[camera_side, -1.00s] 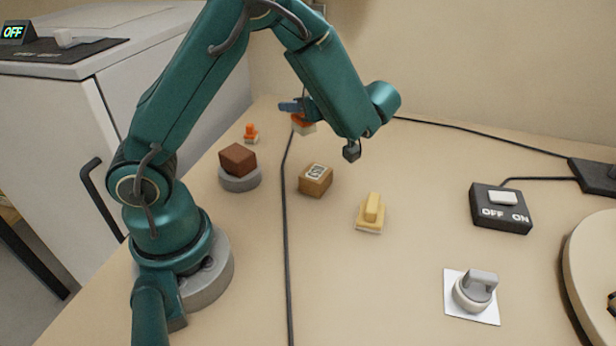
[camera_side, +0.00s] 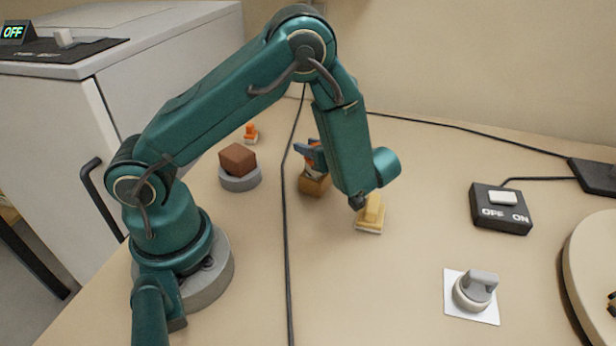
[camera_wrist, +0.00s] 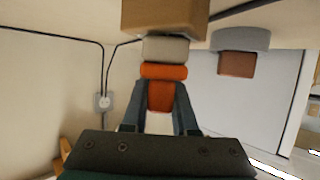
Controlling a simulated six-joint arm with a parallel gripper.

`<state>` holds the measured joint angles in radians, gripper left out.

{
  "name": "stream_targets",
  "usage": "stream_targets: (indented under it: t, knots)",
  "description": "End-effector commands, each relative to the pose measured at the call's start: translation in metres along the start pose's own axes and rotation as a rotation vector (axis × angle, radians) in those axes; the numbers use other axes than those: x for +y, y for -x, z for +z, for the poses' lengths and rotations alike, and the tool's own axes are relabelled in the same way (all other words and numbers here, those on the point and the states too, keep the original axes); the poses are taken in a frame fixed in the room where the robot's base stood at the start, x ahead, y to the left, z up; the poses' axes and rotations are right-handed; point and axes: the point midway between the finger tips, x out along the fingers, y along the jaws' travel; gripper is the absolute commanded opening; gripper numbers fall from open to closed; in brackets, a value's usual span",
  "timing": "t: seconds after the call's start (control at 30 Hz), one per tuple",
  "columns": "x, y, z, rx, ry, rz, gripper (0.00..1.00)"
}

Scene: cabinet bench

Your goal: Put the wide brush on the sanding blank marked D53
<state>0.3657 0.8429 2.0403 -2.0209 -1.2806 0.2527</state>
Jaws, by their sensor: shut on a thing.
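The wide brush, with an orange handle (camera_wrist: 161,97) and a pale bristle block (camera_wrist: 165,49), is between my fingers. My gripper (camera_side: 309,158) is shut on its handle, also seen in the wrist view (camera_wrist: 160,108). The sanding blank is a tan wooden block (camera_side: 314,187) on the bench, directly below the brush. In the wrist view the bristles meet the face of the blank (camera_wrist: 165,17); I cannot tell whether they touch or a thin gap remains. My gripper and the brush hide the blank's marked top in the side view.
A yellow brush (camera_side: 371,214) lies close to the right of my wrist. A brown block (camera_side: 238,158) sits on a grey disc (camera_side: 240,181) to the left. A small orange brush (camera_side: 250,133) stands behind. A switch box (camera_side: 501,209) and a knob (camera_side: 476,290) are at right.

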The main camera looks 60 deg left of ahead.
Motion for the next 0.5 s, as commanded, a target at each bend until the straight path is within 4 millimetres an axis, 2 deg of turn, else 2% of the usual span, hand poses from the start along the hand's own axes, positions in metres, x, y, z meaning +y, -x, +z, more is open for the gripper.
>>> stream_targets:
  t: [0.27,0.3,0.33,0.37,0.5]
  knots:
    - [0.0,-0.0012,0.0028,0.001,0.0,0.0,0.0]
    - [0.0001,-0.001,0.0023,0.0,0.001,0.0,0.42]
    - [0.0001,-0.0009,0.0023,0.0,0.001,0.0,0.53]
    - [0.0001,-0.0009,0.0022,0.0,0.001,0.0,0.57]
    - [0.0001,-0.0009,0.0021,0.0,0.001,0.0,0.57]
